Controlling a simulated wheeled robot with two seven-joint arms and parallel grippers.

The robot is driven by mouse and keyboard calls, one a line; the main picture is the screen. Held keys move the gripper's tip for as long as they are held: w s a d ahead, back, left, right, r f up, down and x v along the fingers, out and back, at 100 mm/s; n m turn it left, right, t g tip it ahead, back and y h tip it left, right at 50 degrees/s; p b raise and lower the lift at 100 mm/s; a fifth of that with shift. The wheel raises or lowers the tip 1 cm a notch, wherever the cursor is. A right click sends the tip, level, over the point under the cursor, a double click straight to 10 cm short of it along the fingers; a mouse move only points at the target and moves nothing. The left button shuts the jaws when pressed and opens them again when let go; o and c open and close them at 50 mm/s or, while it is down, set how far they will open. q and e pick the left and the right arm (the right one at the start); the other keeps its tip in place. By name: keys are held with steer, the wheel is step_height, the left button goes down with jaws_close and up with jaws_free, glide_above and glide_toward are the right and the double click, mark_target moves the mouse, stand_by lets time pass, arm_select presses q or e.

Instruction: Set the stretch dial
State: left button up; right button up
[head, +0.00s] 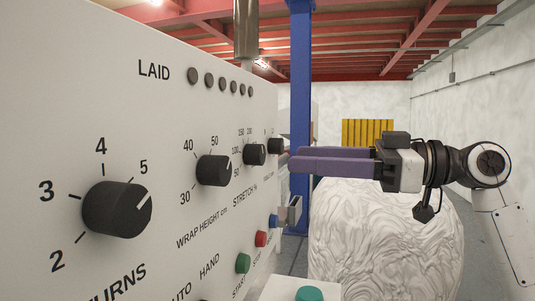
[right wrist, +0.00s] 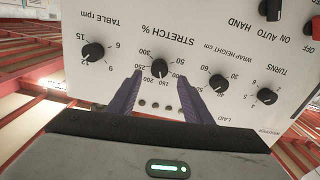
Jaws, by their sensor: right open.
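The stretch dial (head: 255,154) is a black round knob on the white control panel (head: 60,110), above the label STRETCH %. In the right wrist view the panel appears upside down, and the stretch dial (right wrist: 158,68) sits between the two fingertips in the picture. My right gripper (head: 291,160) has purple fingers and is open, pointing at the panel. In the right wrist view its fingers (right wrist: 158,79) are spread on either side of the dial, seemingly short of touching it. The dial's exact setting is too small to read. My left gripper is not in view.
The wrap height dial (head: 213,170), turns dial (head: 117,209) and table rpm dial (right wrist: 93,52) flank the stretch dial. Coloured buttons, including a green one (head: 243,263), sit lower. A large white wrapped bulk (head: 385,245) stands below my right arm. A blue post (head: 300,90) rises behind.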

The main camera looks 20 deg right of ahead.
mark_target(263, 158)
steer(key=p+x, duration=0.1)
steer(key=x, duration=0.5)
steer(key=shift+w+a, duration=0.3)
steer(key=shift+a, duration=0.1)
steer(key=c, duration=1.1)
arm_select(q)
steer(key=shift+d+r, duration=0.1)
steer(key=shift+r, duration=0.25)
arm_select(e)
steer(key=shift+o, duration=0.2)
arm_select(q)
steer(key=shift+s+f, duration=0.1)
